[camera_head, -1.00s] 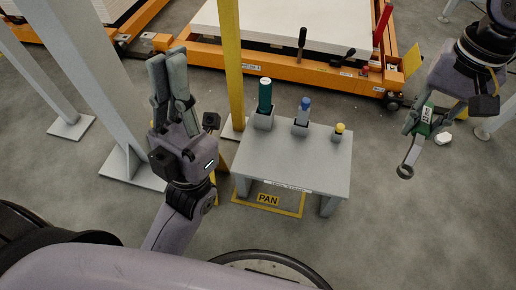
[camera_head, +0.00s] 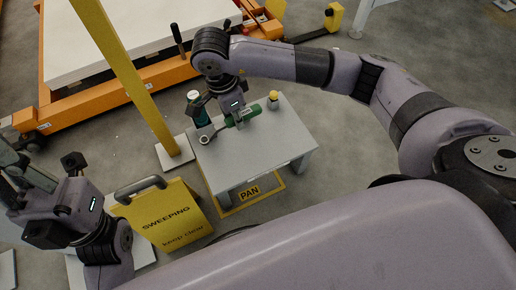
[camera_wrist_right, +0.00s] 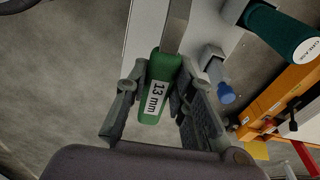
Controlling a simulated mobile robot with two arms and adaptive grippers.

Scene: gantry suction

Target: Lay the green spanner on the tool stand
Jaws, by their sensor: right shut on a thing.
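The green spanner (camera_head: 247,112) has a green handle and a metal ring end, which shows over the left part of the grey tool stand (camera_head: 265,150). My right gripper (camera_head: 237,119) is shut on its handle above the stand. In the right wrist view the "13 mm" handle (camera_wrist_right: 157,90) sits between the fingers (camera_wrist_right: 160,82), and its metal shank points over the stand top (camera_wrist_right: 208,22). I cannot tell whether the spanner touches the stand. My left gripper (camera_head: 22,172) is at the left edge, away from the stand; its fingers are partly cut off.
A blue-capped item (camera_wrist_right: 223,85) shows in the wrist view. The stand's front is clear.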

